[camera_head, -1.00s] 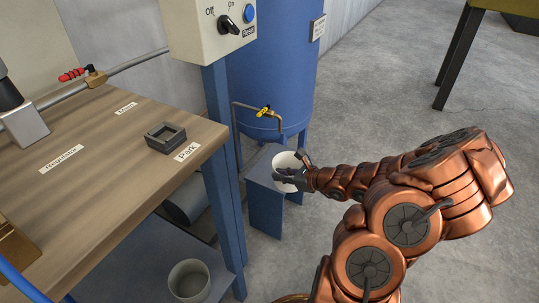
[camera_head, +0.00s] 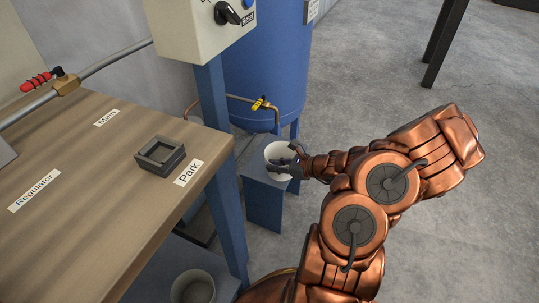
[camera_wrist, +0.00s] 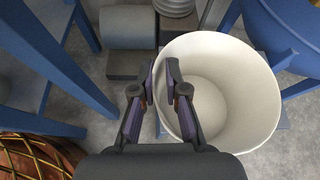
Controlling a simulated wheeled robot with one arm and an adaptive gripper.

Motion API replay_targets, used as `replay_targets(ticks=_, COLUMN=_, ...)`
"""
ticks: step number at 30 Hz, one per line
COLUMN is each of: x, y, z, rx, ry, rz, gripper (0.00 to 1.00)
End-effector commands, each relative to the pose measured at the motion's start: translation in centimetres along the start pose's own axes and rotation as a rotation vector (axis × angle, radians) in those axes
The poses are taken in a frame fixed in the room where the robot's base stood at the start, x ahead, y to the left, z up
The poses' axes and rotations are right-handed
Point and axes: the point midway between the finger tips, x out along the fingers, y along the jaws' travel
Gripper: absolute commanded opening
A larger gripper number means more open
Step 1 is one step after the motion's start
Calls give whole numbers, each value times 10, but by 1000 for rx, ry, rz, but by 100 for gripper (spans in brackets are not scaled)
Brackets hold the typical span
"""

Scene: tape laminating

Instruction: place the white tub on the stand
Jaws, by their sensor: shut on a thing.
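The white tub (camera_head: 279,154) is upright at the top of the small blue stand (camera_head: 264,203), below the yellow-handled tap. I cannot tell whether its bottom rests on the stand or hangs just above it. My gripper (camera_head: 294,160) is shut on the tub's rim wall. In the wrist view, my gripper (camera_wrist: 158,76) has one finger inside the tub (camera_wrist: 245,75) and the other outside its left wall. The tub looks empty inside. It hides much of the stand in the wrist view.
A blue post (camera_head: 222,165) and the wooden bench (camera_head: 95,190) are to the left. Another pale tub (camera_head: 193,288) sits on the low shelf.

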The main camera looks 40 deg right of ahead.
Motion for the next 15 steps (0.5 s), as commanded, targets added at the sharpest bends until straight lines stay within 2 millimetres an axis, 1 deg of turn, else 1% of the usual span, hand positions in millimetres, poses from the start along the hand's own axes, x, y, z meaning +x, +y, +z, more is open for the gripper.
replay_targets(ticks=1, x=7, y=-6, z=-2, rx=-2, ry=5, rz=4, gripper=0)
replay_targets(ticks=9, x=35, y=-46, z=1, rx=-2, ry=6, rz=1, gripper=0)
replay_targets(ticks=15, x=52, y=-70, z=5, rx=0, ry=5, rz=1, gripper=0)
